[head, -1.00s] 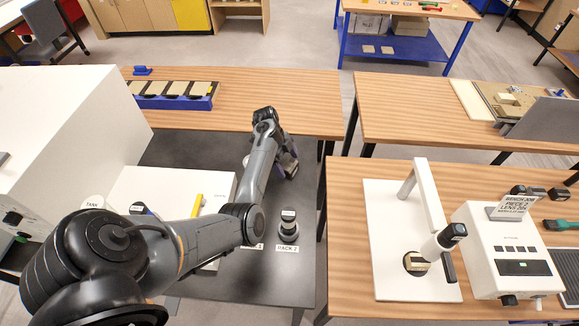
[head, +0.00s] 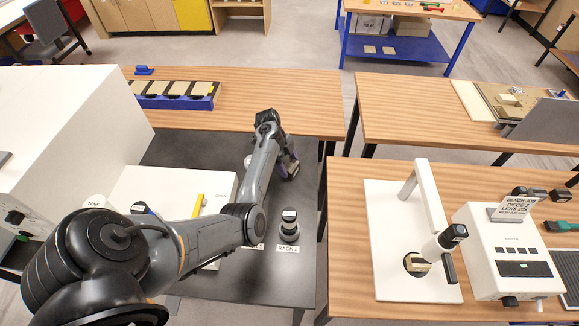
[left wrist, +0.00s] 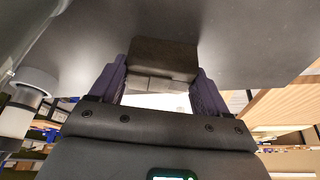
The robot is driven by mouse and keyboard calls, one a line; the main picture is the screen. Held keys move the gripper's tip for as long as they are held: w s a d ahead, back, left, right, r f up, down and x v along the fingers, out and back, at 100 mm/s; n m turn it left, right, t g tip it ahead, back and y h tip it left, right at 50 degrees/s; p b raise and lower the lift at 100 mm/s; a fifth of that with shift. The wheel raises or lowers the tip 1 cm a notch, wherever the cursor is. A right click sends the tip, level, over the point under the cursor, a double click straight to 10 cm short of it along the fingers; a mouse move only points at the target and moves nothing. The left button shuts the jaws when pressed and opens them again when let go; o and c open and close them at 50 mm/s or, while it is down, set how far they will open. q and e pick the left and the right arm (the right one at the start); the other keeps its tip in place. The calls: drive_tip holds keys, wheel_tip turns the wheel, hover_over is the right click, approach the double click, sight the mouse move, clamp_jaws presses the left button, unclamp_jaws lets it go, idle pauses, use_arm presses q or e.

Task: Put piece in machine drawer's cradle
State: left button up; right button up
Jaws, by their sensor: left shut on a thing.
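My left gripper (head: 289,168) reaches over the dark bench top near its right edge. In the left wrist view, the gripper (left wrist: 162,88) is shut on a dark grey-brown piece (left wrist: 165,55), which sits between the two purple fingers. In the head view the piece is too hidden by the gripper to make out. A big white machine housing (head: 60,115) stands at the left, with a flat white box or panel (head: 140,187) beside it, partly behind my arm. I cannot make out a drawer cradle. My right gripper is not clearly seen.
A labelled rack (head: 288,222) with a dark-topped cylinder stands in front of my gripper. A blue tray (head: 172,102) of tan slabs sits on the wooden bench behind. A white microscope stand (head: 425,200) and control box (head: 510,255) occupy the right bench, across a gap.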

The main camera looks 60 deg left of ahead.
sight(292, 165)
use_arm(q)
drive_tip(key=shift+r, duration=0.15)
drive_tip(key=shift+r, duration=0.25)
wheel_tip(292, 165, up, 2)
drive_tip(key=shift+r+b, duration=0.1)
drive_tip(key=shift+b, duration=0.45)
drive_tip(key=shift+w+d+r+b, duration=0.25)
drive_tip(key=shift+w+d+r, duration=0.1)
drive_tip(key=shift+d+r, duration=0.2)
drive_tip(key=shift+w+d+r+b, duration=0.2)
drive_tip(key=shift+w+d+r, duration=0.1)
drive_tip(key=shift+d+r, duration=0.25)
drive_tip(key=w+d+r+p, duration=0.1)
drive_tip(key=w+d+r, duration=0.35)
drive_tip(key=d, duration=0.25)
drive_tip(key=s+d+n+y+p, duration=0.1)
drive_tip(key=d+n, duration=0.3)
drive_tip(key=d, duration=0.4)
drive_tip(key=s+d+n+t+y+p, duration=0.1)
drive_tip(key=s+d+n, duration=0.2)
drive_tip(key=d, duration=0.6)
drive_tip(key=s+d+n+t+y+p, duration=0.1)
drive_tip(key=s+d+n, duration=0.2)
drive_tip(key=d, duration=0.6)
drive_tip(key=shift+s+d+r+n+y, duration=0.15)
drive_tip(key=shift+s+n+y, duration=0.2)
drive_tip(key=shift+n, duration=0.45)
drive_tip(key=shift+w, duration=0.1)
